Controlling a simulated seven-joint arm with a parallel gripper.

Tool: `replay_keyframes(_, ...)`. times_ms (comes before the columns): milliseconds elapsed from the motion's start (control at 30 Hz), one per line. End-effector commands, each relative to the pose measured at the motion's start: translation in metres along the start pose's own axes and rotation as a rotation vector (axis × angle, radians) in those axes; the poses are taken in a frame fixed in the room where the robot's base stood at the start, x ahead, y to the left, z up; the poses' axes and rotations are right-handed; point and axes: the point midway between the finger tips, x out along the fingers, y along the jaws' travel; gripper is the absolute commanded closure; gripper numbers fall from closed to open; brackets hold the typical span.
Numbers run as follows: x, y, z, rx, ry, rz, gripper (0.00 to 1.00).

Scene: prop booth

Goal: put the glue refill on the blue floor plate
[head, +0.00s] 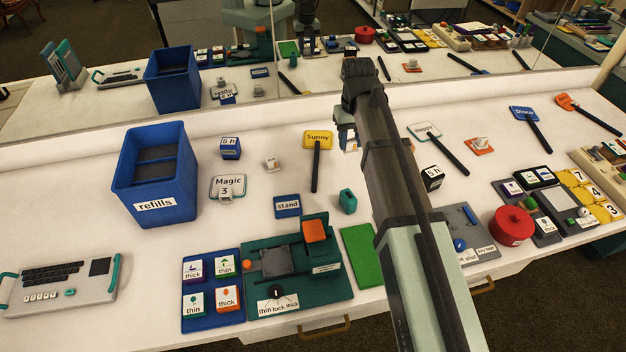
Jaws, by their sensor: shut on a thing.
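My gripper (346,140) is at the back middle of the table, in front of the mirror. It is shut on a small white block (351,146) with a hint of orange, mostly hidden by the fingers. I cannot read whether it is the glue refill. A small blue plate labelled "stand" (287,211) lies flat and empty on the table, in front and to the left of my gripper. A larger blue plate (212,298) at the front left carries white tiles marked "thick" and "thin". No label shows which blue plate is the floor plate.
A blue "refills" bin (180,195) stands at the left. A yellow "Sunny" sign (318,138), a small pale block (271,164) and a teal block (347,201) are near the stand plate. A teal machine (335,281) is in front. My arm hides part of the table's middle.

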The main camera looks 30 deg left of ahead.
Motion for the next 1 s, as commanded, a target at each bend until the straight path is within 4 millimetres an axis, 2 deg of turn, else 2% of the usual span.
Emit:
replay_keyframes(267, -0.006, -0.09, 0.005, -0.124, 0.009, 0.0, 0.92)
replay_keyframes(400, -0.008, -0.136, 0.019, -0.189, 0.016, 0.0, 0.92)
replay_keyframes(600, -0.011, -0.187, 0.047, -0.271, 0.022, -0.001, 0.92)
replay_keyframes(700, -0.011, -0.202, 0.067, -0.312, 0.022, -0.001, 0.92)
replay_keyframes(800, -0.009, -0.198, 0.084, -0.343, 0.012, -0.001, 0.93)
replay_keyframes(967, -0.007, -0.197, 0.084, -0.392, 0.0, -0.001, 0.93)
replay_keyframes(1000, -0.005, -0.197, 0.084, -0.396, -0.001, -0.001, 1.0)
